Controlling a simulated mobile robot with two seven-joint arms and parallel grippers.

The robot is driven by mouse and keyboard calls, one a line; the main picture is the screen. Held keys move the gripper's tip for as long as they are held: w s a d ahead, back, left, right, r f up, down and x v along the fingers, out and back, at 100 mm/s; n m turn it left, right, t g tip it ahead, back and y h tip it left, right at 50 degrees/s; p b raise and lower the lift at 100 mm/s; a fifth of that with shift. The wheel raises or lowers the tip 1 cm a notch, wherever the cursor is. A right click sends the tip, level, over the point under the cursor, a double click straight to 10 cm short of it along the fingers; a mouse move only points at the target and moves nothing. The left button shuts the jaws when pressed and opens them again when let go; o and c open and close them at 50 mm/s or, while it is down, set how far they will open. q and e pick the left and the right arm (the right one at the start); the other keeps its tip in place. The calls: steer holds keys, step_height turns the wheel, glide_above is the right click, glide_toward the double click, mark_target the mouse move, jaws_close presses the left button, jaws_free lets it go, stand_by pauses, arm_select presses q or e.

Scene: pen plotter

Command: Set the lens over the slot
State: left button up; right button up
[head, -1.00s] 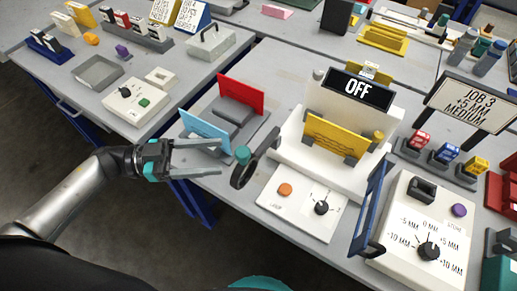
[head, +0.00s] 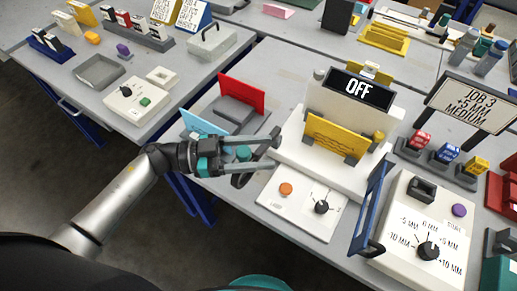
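The lens is a dark ring (head: 238,181) on a short arm beside the white machine. My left gripper (head: 276,150) hides much of the ring and arm. The gripper's two grey fingers are apart, pointing right, one passing above and one below the area of the lens arm. I cannot tell whether they touch it. A teal knob (head: 243,153) shows between the fingers. I cannot make out which opening is the slot. My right gripper is not in view.
A white panel (head: 300,209) with an orange button (head: 286,189) and black dial lies in front. A blue framed plate (head: 369,205) stands upright to its right, by a dial box (head: 405,262). Red and blue plates (head: 242,96) stand behind my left gripper.

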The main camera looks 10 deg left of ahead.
arm_select(q)
jaws_close()
stand_by(1.2)
